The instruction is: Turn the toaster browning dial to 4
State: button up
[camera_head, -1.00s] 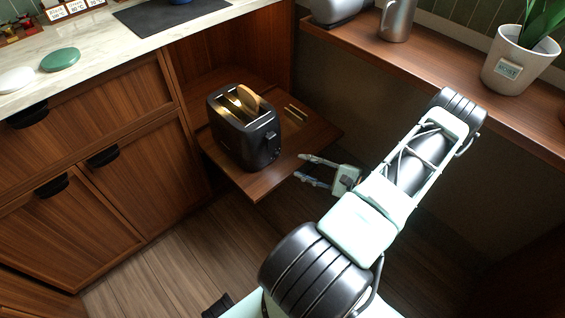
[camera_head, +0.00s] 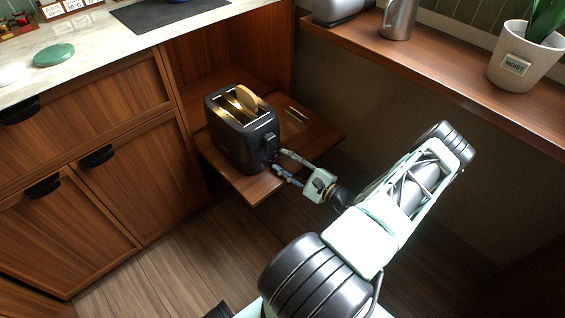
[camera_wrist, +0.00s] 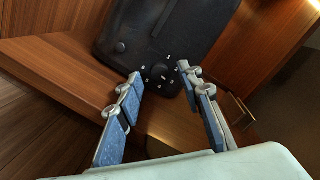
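The black toaster (camera_head: 232,138) stands on a wooden pull-out shelf, with a slice of bread (camera_head: 247,100) showing in its top slots. In the wrist view the toaster's end face (camera_wrist: 165,32) carries the browning dial (camera_wrist: 159,72), a small dark knob ringed by white marks. My gripper (camera_head: 279,162) is at the toaster's right end, low down. In the wrist view my gripper (camera_wrist: 159,74) is open, its two fingertips on either side of the dial. Contact with it cannot be told.
The pull-out shelf (camera_head: 254,187) has free room right of the toaster, where a slot handle (camera_head: 297,117) lies. Cabinets (camera_head: 124,185) stand at left under a pale counter. A wooden ledge (camera_head: 450,90) at right holds a plant pot (camera_head: 522,58) and a metal pitcher (camera_head: 397,18).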

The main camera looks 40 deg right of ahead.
jog(key=shift+w+a, duration=0.1)
jog(key=shift+w, duration=0.4)
grip_shut()
jog(key=shift+m, duration=0.4)
jog(key=m, duration=0.3)
jog(key=shift+f+m+t, duration=0.1)
jog(key=shift+m+t, duration=0.2)
jog(key=shift+m, duration=0.1)
jog(key=m, duration=0.5)
jog(key=shift+t+b, duration=0.3)
jog(key=shift+b, duration=0.05)
jog(key=shift+f+m, duration=0.1)
jog(key=shift+m, duration=0.3)
